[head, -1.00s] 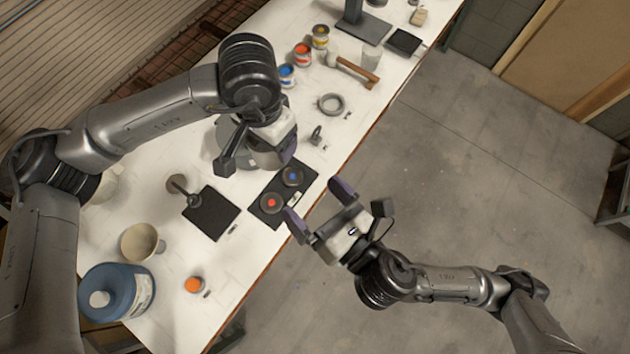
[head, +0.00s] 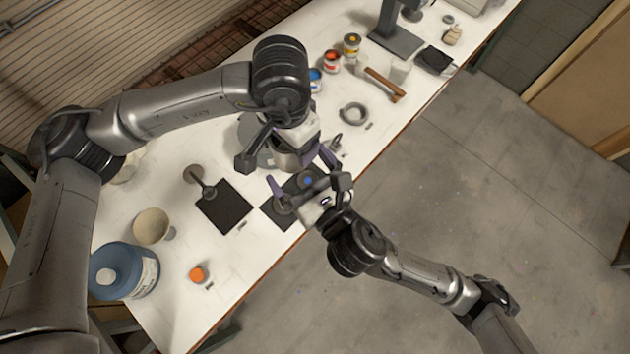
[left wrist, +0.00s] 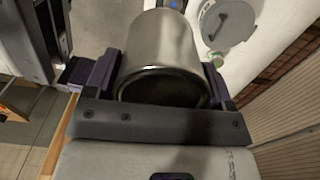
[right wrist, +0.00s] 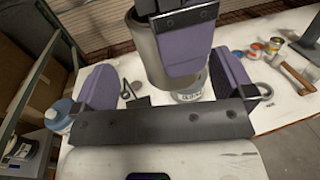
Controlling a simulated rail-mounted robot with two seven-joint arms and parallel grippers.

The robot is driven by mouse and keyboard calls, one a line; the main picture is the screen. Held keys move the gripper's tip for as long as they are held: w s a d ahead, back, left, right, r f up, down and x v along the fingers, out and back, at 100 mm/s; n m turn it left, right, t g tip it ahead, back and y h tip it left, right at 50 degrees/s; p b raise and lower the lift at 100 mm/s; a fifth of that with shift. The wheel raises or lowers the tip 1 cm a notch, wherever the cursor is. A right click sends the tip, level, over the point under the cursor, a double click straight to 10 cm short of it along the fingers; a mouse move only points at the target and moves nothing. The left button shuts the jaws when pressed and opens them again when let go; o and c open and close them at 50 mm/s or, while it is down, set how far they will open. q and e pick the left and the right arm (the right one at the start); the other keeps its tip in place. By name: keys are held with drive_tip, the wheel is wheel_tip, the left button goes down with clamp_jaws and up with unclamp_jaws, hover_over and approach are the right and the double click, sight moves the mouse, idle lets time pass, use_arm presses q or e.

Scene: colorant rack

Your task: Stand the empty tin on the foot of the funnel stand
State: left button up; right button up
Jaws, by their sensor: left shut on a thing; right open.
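My left gripper (left wrist: 155,80) is shut on the empty tin (left wrist: 160,45), a plain silver cylinder. The tin (right wrist: 150,55) also shows in the right wrist view, partly covered by a left gripper finger. In the head view my left gripper (head: 297,140) holds it over the table. My right gripper (head: 302,172) is open, its fingers on either side of the tin's lower part; I cannot tell whether they touch it. What looks like the funnel stand has a flat black square foot (head: 228,208), a short post and a grey round top (head: 193,174). The foot is bare.
A beige bowl (head: 152,226), a blue jug (head: 118,272) and an orange pot (head: 198,273) stand at the lower left. Paint tins (head: 332,62), a mallet (head: 385,84) and a grey ring (head: 353,114) lie farther back.

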sight(293, 165)
drive_tip(key=shift+x, duration=1.55)
drive_tip(key=shift+c, duration=0.4)
drive_tip(key=shift+s+a, duration=0.15)
drive_tip(key=c, duration=0.8)
drive_tip(key=shift+o, duration=0.3)
drive_tip(key=shift+r, duration=0.1)
drive_tip(key=shift+o, duration=0.4)
drive_tip(key=shift+s, duration=0.1)
drive_tip(key=o, duration=0.7)
